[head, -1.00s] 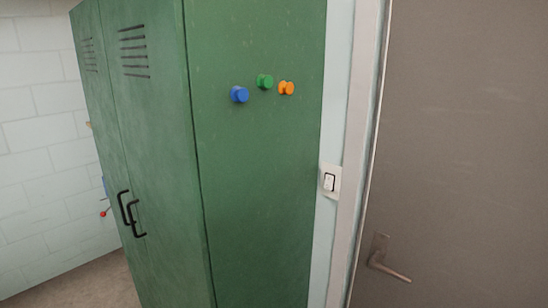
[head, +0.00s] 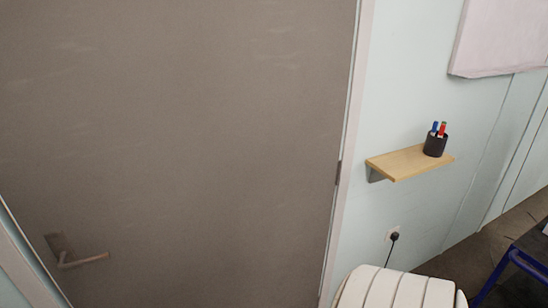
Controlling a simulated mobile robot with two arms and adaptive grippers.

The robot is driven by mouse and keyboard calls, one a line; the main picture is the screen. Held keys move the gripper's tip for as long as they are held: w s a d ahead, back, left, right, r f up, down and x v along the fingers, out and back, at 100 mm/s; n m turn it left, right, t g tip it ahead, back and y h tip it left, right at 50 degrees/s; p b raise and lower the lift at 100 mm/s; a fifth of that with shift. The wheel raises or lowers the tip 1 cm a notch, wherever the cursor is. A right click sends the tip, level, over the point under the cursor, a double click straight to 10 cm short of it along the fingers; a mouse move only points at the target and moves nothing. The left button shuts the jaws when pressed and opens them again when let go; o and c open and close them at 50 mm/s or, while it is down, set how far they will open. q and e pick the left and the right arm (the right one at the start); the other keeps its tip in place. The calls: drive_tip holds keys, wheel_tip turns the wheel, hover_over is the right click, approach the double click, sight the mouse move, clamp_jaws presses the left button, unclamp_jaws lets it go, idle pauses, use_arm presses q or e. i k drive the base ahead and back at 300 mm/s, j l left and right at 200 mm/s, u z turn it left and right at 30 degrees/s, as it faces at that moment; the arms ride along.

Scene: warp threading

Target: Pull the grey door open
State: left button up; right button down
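The grey door (head: 200,140) fills the left and middle of the head view and looks shut in its pale frame. Its lever handle (head: 84,260) is at the lower left, with the lever pointing right from a small plate. A hinge shows on the door's right edge. Neither of my grippers is in view, and nothing touches the handle.
Right of the door, a wooden wall shelf (head: 405,162) holds a dark cup (head: 435,145) of pens. A white slatted rounded object (head: 395,290) stands at the bottom, below a socket with a plug (head: 394,236). A blue-framed table (head: 525,262) is at the lower right.

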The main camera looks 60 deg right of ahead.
sight(196, 145)
drive_tip(key=z, duration=1.4)
